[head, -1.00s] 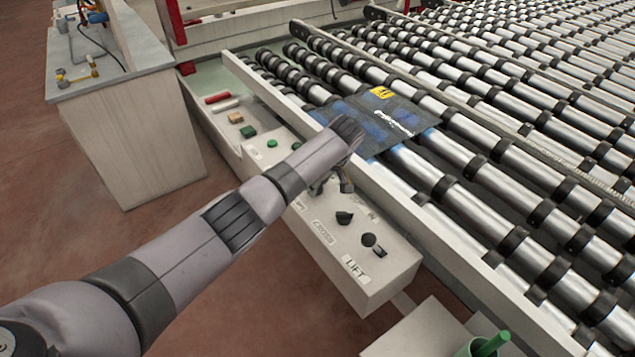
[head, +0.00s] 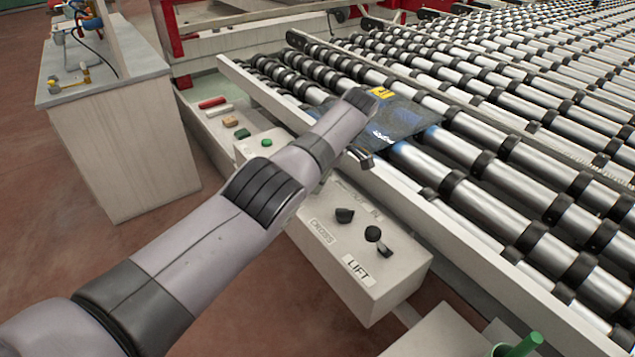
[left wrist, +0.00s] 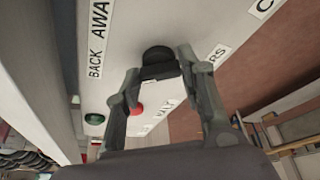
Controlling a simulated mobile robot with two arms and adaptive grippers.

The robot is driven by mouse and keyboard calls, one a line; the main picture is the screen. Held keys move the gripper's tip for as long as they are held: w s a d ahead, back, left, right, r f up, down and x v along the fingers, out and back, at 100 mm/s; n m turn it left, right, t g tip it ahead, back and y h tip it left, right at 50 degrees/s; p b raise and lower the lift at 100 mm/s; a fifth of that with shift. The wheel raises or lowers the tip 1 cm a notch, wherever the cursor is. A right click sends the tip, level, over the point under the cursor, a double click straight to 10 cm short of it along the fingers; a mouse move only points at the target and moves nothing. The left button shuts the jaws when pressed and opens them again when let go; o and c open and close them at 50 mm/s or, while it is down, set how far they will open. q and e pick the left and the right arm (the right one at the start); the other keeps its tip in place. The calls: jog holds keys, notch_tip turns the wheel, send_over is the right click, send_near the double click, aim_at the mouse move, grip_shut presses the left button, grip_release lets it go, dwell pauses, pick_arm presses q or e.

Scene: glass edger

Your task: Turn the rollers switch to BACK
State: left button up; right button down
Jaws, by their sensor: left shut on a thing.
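The rollers switch (left wrist: 158,56) is a black knob on the pale control box (left wrist: 212,22). In the left wrist view it stands between my left gripper's fingers (left wrist: 157,72), which are shut on it. The label by one side of the knob reads BACK AWAY (left wrist: 98,40). Only the end of another label, "RS" (left wrist: 216,54), shows on the other side. In the head view my left forearm and hand cover this switch, so its pointing direction cannot be told there. My right gripper is in neither view.
The same box carries two more black knobs (head: 344,215), (head: 373,234) with CROSS (head: 321,231) and LIFT (head: 358,270) labels. Green (left wrist: 95,119) and red (left wrist: 137,109) buttons are near my fingers. A white rail (head: 400,195) and rollers (head: 440,178) run alongside.

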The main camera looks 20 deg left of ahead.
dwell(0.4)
pick_arm(q)
jog(key=o, duration=1.1)
jog(key=shift+o, duration=0.2)
jog(key=shift+r, duration=0.2)
jog(key=v, duration=0.7)
jog(key=shift+d, duration=0.1)
